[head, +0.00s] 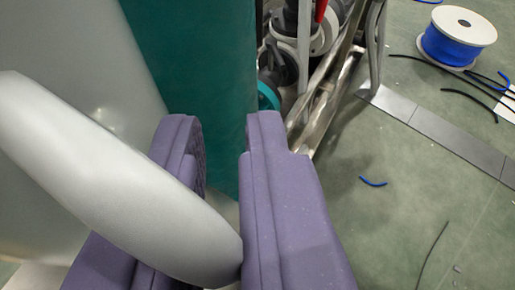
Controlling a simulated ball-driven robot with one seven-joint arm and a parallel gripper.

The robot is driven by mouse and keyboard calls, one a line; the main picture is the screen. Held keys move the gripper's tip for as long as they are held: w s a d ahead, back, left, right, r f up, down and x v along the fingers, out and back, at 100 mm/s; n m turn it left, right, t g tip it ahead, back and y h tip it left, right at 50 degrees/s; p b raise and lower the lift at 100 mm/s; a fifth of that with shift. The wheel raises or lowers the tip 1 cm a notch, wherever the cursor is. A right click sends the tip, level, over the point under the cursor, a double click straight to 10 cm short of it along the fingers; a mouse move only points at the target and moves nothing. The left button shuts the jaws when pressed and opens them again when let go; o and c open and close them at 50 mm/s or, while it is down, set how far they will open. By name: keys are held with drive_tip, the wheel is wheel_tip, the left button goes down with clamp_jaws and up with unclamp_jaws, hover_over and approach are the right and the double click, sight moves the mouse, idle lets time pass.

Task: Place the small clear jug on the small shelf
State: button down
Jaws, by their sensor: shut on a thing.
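My gripper (222,130) has two purple fingers, pointing up and away in the head view. Between their lower parts is the end of a smooth pale grey curved piece (110,180), which crosses in front of the left finger and runs out to the left edge. The gripper is shut on this piece. Behind it on the left stands a large pale grey rounded body (80,50). The two look like the handle and body of the jug, very close to the camera, but I cannot tell for sure. No small shelf can be made out.
A teal panel (200,60) stands just beyond the fingers. Behind it are metal rails (325,95) and grey wheel-like parts (280,65). On the green floor lie a blue cable spool (455,45), loose cable bits (373,182) and a grey strip (440,130). The lower right floor is mostly open.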

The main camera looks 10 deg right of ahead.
wheel_tip(320, 180, down, 4)
drive_tip(key=shift+s+a+r+b, duration=0.1)
drive_tip(key=shift+s+b, duration=0.05)
drive_tip(key=shift+b, duration=0.65)
drive_tip(key=shift+r, duration=0.2)
drive_tip(key=shift+f, duration=0.15)
drive_tip(key=c, duration=1.1)
unclamp_jaws()
